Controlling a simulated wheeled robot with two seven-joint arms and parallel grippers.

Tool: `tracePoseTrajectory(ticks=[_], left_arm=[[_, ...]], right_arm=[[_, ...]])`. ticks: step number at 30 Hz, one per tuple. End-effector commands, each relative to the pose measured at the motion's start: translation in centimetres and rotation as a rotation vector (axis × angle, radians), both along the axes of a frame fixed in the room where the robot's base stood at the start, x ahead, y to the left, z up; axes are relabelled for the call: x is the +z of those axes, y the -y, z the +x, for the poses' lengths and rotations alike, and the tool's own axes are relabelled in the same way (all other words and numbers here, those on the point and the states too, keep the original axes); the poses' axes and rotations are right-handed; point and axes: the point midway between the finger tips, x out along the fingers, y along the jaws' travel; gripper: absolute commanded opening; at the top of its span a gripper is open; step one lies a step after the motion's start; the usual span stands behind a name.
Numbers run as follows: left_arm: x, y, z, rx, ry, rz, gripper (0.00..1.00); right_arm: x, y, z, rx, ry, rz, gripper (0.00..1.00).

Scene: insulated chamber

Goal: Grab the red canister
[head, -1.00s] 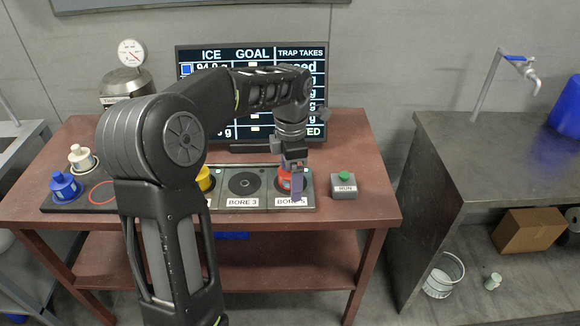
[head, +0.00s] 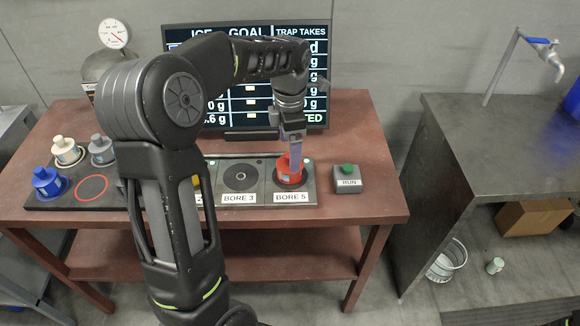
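The red canister (head: 287,172) stands upright in the bore labelled BORE 5, at the right end of the bore row on the red-brown table (head: 240,215). One arm of mine reaches over the table from the front. Its gripper (head: 296,158) points down at the canister, with a finger in front of the canister's top. The view does not show whether the fingers are closed on it. I cannot make out a second gripper in this view.
The RUN box (head: 347,178) with a green button stands just right of BORE 5. BORE 3 (head: 240,177) is empty. A blue canister (head: 48,182), a white canister (head: 66,150) and a grey canister (head: 102,150) stand at left. A screen (head: 250,90) stands behind.

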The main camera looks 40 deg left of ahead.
Motion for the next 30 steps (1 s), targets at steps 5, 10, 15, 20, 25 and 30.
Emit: tracePoseTrajectory(ticks=[5, 10, 15, 20, 25, 30], left_arm=[[-1.2, 0.0, 0.0, 0.000, -0.001, -0.001, 0.88], [-1.2, 0.0, 0.0, 0.000, 0.001, -0.001, 0.88], [-1.7, 0.0, 0.0, 0.000, -0.002, -0.001, 0.88], [-3.7, 0.1, 0.0, -0.001, -0.005, -0.001, 0.88], [-6.0, 0.1, 0.0, -0.001, -0.002, -0.001, 0.88], [-6.4, 0.1, 0.1, 0.000, 0.000, 0.000, 0.88]], right_arm=[[0.2, 0.0, 0.0, 0.000, 0.000, -0.001, 0.00], [0.1, 0.0, 0.0, 0.000, 0.000, -0.001, 0.00], [0.4, 0.0, 0.0, 0.000, -0.001, -0.001, 0.00], [1.3, 0.1, -0.1, -0.001, -0.004, -0.003, 0.00], [1.5, 0.1, -0.2, -0.002, -0.006, -0.004, 0.00], [1.5, 0.1, -0.2, -0.002, -0.007, -0.005, 0.00]])
